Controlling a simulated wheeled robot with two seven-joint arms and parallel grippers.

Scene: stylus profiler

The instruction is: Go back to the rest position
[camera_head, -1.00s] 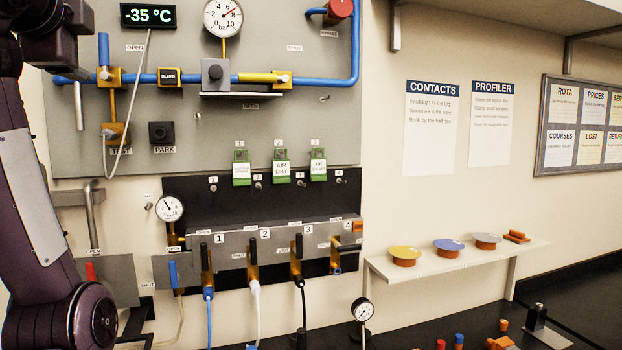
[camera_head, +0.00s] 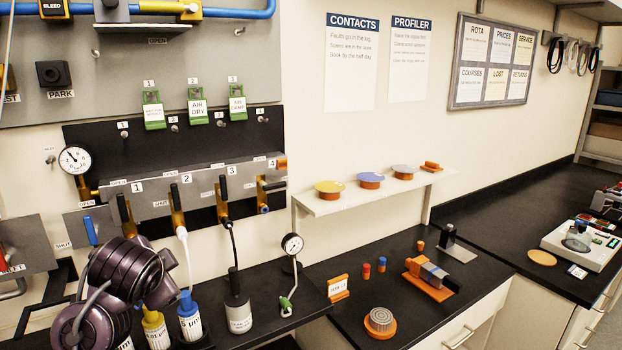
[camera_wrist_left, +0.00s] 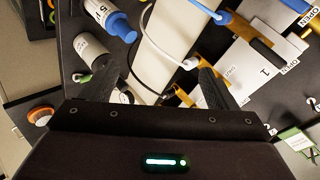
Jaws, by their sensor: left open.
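My left arm (camera_head: 122,277), purple and dark, is at the lower left of the head view, in front of the valve manifold and the bottles. The gripper's fingers cannot be made out there. In the left wrist view my left gripper (camera_wrist_left: 158,88) is open, with its two dark fingers wide apart and nothing held between them. Beyond the fingers are the pale wall, a white hose and the manifold (camera_wrist_left: 262,70). My right gripper is in neither view.
The manifold (camera_head: 158,201) with yellow valves is on the wall. Below it stand a blue-capped bottle (camera_head: 190,322) and a grey bottle (camera_head: 238,314), near my arm. A shelf (camera_head: 325,207) holds coloured discs. The black bench (camera_head: 350,255) carries small parts and a gauge (camera_head: 292,244).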

